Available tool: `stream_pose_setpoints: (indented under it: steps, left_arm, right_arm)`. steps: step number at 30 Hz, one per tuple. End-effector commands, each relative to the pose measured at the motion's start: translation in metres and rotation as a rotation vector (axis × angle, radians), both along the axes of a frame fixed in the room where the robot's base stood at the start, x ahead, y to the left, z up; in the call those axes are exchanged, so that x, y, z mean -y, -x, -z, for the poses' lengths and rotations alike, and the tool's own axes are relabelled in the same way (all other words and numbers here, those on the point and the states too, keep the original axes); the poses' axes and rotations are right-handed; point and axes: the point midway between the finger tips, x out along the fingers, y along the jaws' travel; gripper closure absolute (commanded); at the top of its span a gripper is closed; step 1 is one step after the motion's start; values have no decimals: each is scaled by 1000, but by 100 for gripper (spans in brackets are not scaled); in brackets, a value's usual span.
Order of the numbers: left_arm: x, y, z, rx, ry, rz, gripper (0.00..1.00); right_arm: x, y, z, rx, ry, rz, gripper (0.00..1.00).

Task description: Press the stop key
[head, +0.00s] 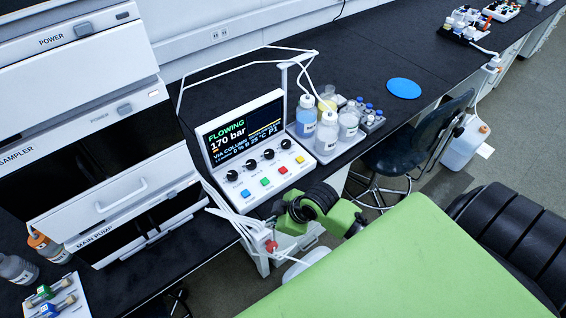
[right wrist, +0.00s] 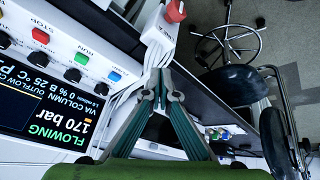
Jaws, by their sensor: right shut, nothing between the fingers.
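The white control box (head: 247,150) stands at the bench edge, its tilted screen reading FLOWING, 170 bar. Its sloped panel has a row of coloured keys: blue, green, red and yellow. In the head view my right gripper (head: 277,211) is dark and partly hidden at the box's front. My left gripper is not in view.
A red knob (right wrist: 175,11) sits on a white box near my right fingertips, with white cables alongside. Black dials (head: 268,154) lie above the keys. A tray of bottles (head: 325,150) stands right of the control box. A stool (head: 400,155) is beyond the bench edge.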

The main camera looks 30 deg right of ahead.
Motion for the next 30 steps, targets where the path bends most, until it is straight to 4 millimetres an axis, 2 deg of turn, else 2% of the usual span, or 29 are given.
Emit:
stream_pose_setpoints:
  steps: [1,6,12,15,19,30]
  left_arm:
    - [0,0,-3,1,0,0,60]
    - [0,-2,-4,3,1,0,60]
    - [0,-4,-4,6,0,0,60]
    - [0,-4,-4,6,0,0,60]
    - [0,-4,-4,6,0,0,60]
    - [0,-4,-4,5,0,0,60]
  right_arm:
    - [16,-25,-5,41,19,-52,100]
    - [64,-92,-20,174,63,-161,100]
    - [121,-147,-44,296,119,-193,100]
    - [141,-163,-54,335,141,-193,100]
    - [156,-174,-62,365,158,-191,100]
    - [161,-177,-64,373,164,-191,100]
